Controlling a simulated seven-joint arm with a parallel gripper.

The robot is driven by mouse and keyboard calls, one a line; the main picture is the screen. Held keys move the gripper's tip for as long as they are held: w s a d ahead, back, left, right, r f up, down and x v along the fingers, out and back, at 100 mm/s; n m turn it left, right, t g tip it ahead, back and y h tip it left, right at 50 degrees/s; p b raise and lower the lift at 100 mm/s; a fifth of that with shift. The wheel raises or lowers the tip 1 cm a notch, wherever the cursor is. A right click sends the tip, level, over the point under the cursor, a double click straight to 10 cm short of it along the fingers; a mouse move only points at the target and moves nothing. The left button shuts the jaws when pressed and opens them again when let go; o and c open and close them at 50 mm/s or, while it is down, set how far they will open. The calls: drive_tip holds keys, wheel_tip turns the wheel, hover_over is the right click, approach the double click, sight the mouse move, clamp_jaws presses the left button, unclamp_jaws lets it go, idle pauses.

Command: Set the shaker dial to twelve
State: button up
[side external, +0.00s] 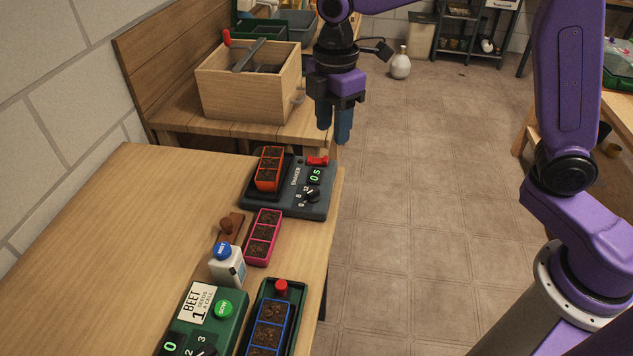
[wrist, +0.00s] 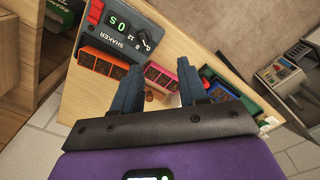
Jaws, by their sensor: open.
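The shaker (side external: 317,208) is a dark grey device on the far end of the wooden table, with a green display reading 0 s. Its black dial (side external: 311,194) sits below the display, among the marks 0, 8 and 12; I cannot tell exactly where its pointer stands. In the wrist view the dial (wrist: 144,37) shows beside the display. An orange seedling tray (side external: 270,168) stands on the shaker's plate. A red switch (side external: 317,160) is at its far edge. My gripper (side external: 336,138) is open and empty, above and beyond the shaker, with blue fingers pointing down.
A pink tray (side external: 263,237), a white bottle with blue cap (side external: 227,264), a green seeder (side external: 205,318) and a blue tray in a dark holder (side external: 268,325) stand nearer on the table. A wooden box (side external: 250,85) stands on the bench behind. The table's left part is clear.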

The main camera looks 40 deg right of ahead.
drive_tip(key=n, duration=0.1)
approach(316, 188)
wheel_tip(316, 188, down, 8)
drive_tip(key=shift+f, duration=0.25)
idle(0.5)
clamp_jaws()
